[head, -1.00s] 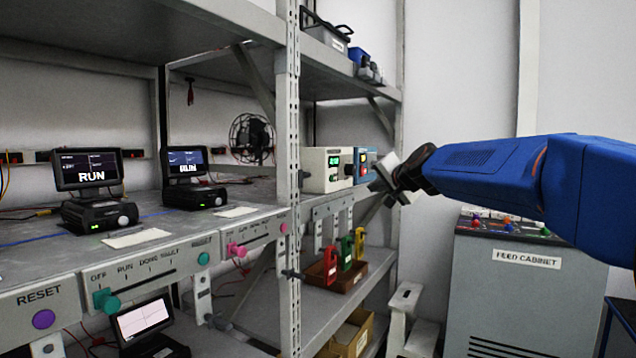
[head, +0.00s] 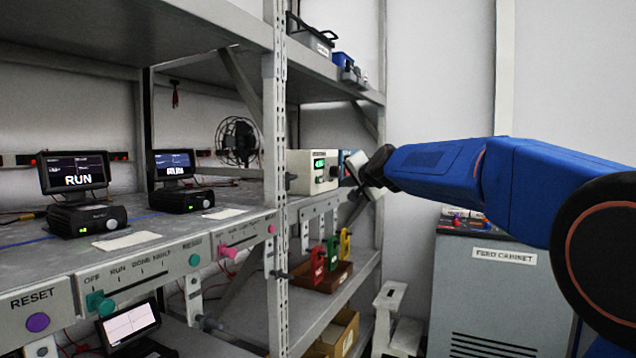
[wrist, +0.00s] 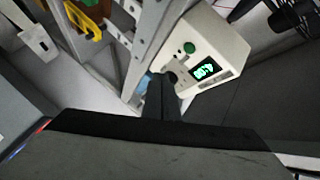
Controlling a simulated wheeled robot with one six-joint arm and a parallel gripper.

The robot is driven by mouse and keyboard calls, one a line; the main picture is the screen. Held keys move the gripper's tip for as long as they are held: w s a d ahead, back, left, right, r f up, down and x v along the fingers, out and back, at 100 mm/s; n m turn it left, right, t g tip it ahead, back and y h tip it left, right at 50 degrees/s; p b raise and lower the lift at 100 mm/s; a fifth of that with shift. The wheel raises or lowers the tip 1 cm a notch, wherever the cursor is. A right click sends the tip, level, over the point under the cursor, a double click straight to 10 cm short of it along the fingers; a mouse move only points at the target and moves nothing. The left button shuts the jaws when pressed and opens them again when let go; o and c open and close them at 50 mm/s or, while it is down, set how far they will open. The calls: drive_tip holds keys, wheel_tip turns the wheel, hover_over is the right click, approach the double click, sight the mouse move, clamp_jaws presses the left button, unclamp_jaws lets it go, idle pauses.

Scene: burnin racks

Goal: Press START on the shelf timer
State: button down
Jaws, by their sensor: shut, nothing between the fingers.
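The shelf timer looks to be the cream box (head: 300,181) with a lit green display, standing on the middle shelf just behind the rack post. In the wrist view the timer (wrist: 228,42) appears tilted, with a round green button (wrist: 189,47), a dark knob and the display on its front. I cannot read a START label. My gripper (head: 358,168) is shut and empty, to the right of the timer's front in the head view. In the wrist view my dark fingertips (wrist: 161,78) are below and left of the green button; contact cannot be told.
A blue box (head: 348,166) beside the timer is partly hidden by my gripper. An upright rack post (head: 277,200) stands left of the timer. The feed cabinet (head: 488,290) stands at right.

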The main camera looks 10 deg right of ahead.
drive_tip(key=shift+w+a, duration=0.85)
drive_tip(key=shift+a, duration=0.35)
drive_tip(key=shift+w+a, duration=0.85)
drive_tip(key=shift+a, duration=0.3)
drive_tip(key=shift+w+a, duration=0.5)
drive_tip(key=shift+a, duration=0.15)
idle(1.3)
drive_tip(key=shift+s+d, duration=0.5)
drive_tip(key=shift+d, duration=0.15)
drive_tip(key=shift+d, duration=0.1)
drive_tip(key=s+d, duration=0.1)
drive_tip(key=d, duration=0.1)
drive_tip(key=s+d, duration=0.2)
idle(0.7)
idle(0.5)
